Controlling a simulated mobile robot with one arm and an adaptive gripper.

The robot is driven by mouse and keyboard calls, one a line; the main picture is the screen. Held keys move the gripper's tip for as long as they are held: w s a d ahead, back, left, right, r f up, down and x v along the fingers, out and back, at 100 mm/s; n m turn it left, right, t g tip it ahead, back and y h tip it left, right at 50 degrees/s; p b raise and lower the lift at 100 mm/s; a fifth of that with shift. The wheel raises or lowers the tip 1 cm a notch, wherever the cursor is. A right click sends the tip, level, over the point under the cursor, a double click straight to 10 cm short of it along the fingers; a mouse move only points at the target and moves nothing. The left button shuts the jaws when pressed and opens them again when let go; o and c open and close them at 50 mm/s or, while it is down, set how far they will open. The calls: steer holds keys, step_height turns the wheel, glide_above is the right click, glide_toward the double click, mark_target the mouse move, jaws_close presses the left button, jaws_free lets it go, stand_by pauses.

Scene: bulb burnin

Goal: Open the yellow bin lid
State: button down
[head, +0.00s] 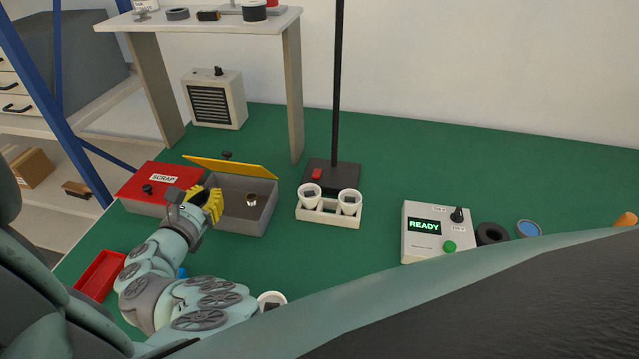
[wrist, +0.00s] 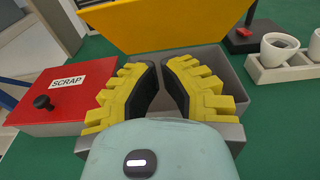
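The yellow lid (head: 232,167) is raised at the back of the grey bin (head: 262,217), tilted upward, with a dark knob (head: 227,156) behind its edge. The lid also fills the top of the wrist view (wrist: 175,25). The bin's inside is exposed, and a small bulb-like item (head: 252,200) shows in it. My gripper (head: 213,203) is over the left part of this bin, in front of the lid and apart from it. In the wrist view, its yellow fingers (wrist: 160,66) have a narrow gap between their tips, with nothing held.
A red-lidded bin marked SCRAP (head: 160,184) adjoins on the left. A white rack with cups (head: 330,212) and a black post base (head: 333,174) stand to the right. A red tray (head: 100,274) lies at front left. A READY box (head: 437,232) stands further right.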

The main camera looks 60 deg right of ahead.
mark_target(220, 165)
steer(key=shift+w+d+r+p, duration=0.25)
steer(key=shift+d+r, duration=0.15)
steer(key=shift+d, duration=0.2)
steer(key=shift+w+d+r+p, duration=0.25)
steer(key=shift+d+r, duration=0.1)
steer(key=shift+d, duration=0.3)
steer(key=shift+w+d+r+p, duration=0.15)
steer(key=shift+d+r+p, duration=0.1)
steer(key=shift+d+r, duration=0.25)
steer(key=shift+d, duration=0.1)
steer(key=shift+r+p, duration=0.25)
steer(key=shift+p, duration=0.4)
steer(key=shift+w+d+p, duration=0.1)
steer(key=shift+w+p, duration=0.05)
steer(key=shift+p, duration=0.25)
steer(key=shift+r, duration=0.1)
